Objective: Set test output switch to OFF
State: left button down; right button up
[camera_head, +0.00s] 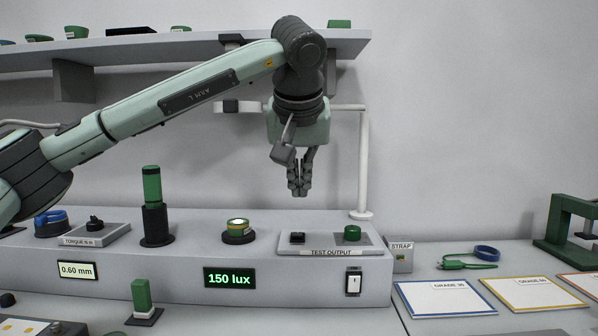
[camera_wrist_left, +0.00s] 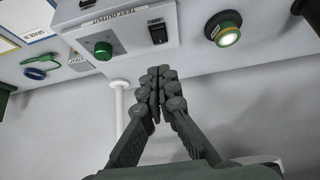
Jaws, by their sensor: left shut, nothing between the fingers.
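The TEST OUTPUT panel (camera_head: 330,251) is a light plate on the grey console, and it also shows upside down in the left wrist view (camera_wrist_left: 128,38). It carries a small black switch (camera_head: 297,238) on its left and a green round knob (camera_head: 352,233) on its right. In the left wrist view the black switch (camera_wrist_left: 158,31) lies beyond my fingertips, with the green knob (camera_wrist_left: 103,50) beside it. I cannot read the switch's position. My left gripper (camera_head: 300,191) points down above the panel, shut and empty, touching nothing. My right gripper is not in view.
A white rocker switch (camera_head: 353,282) is on the console front, near the 150 lux display (camera_head: 229,278). A white post (camera_head: 364,165) stands behind the panel's right side. A lit green-ringed lamp (camera_head: 238,228) and a tall green-black cylinder (camera_head: 153,205) stand left of the panel.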

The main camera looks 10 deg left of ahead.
pick_arm(q)
send_over(300, 235)
jog(key=s, duration=0.2)
notch_tip(300, 235, down, 6)
jog(key=shift+w+d+r, duration=0.1)
jog(key=shift+w+d, duration=0.05)
jog(key=shift+f, duration=0.95)
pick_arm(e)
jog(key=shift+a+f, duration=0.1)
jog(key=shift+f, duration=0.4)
